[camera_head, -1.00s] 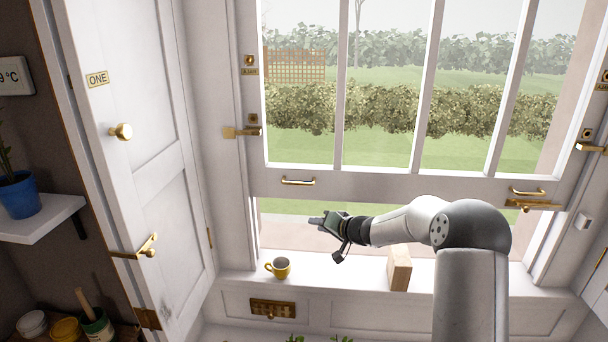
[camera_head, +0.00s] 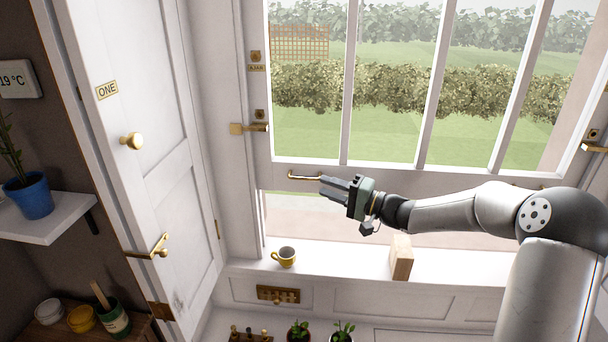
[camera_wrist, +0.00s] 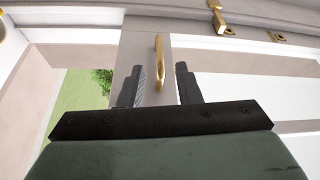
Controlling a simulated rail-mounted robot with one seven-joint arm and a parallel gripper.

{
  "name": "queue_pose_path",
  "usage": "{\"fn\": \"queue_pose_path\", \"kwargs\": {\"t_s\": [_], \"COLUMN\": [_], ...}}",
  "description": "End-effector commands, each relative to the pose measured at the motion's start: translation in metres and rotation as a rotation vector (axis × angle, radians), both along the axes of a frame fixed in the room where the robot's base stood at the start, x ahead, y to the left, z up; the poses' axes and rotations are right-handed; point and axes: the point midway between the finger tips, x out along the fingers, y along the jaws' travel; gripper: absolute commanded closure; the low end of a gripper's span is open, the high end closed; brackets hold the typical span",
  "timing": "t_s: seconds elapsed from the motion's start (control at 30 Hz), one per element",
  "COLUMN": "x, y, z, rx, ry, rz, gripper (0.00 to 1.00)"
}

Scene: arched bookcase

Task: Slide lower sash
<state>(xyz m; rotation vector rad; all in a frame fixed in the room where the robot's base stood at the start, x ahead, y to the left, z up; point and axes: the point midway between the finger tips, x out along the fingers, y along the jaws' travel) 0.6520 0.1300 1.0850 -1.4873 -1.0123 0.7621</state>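The lower sash (camera_head: 400,178) is a white window frame with vertical bars, raised so that a gap shows between its bottom rail and the sill. A brass pull handle (camera_head: 304,176) sits at the left of its bottom rail. My gripper (camera_head: 326,184) is just right of and slightly below that handle. In the wrist view my gripper (camera_wrist: 158,88) has its two fingers apart, and the brass handle (camera_wrist: 159,62) appears between and beyond them. I cannot tell that either finger touches it. A second handle at the right of the rail is mostly hidden by my arm.
Brass latches (camera_head: 250,128) are on the left frame. A white cupboard door (camera_head: 165,110) and a shelf with a blue pot (camera_head: 28,196) are at left.

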Motion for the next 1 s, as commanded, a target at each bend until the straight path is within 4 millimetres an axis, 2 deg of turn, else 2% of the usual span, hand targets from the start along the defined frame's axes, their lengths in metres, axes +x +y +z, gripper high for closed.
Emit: {"fn": "queue_pose_path", "kwargs": {"t_s": [0.1, 0.33, 0.5, 0.8, 0.83, 0.9, 0.93, 1.0], "x": [0.011, 0.027, 0.033, 0.034, 0.034, 0.034, 0.034, 0.034], "y": [0.025, 0.058, 0.069, 0.071, 0.071, 0.071, 0.071, 0.071], "z": [0.004, 0.007, 0.006, 0.005, 0.005, 0.005, 0.005, 0.006], "rx": [0.002, 0.001, 0.001, -0.001, -0.001, -0.001, -0.001, -0.001], "ry": [0.001, 0.000, 0.001, 0.000, 0.000, 0.000, 0.000, 0.000], "rz": [0.002, 0.000, -0.001, -0.001, -0.001, -0.001, -0.001, -0.001], "gripper": [0.69, 0.69, 0.69, 0.69, 0.75, 0.94, 1.00, 1.00]}}
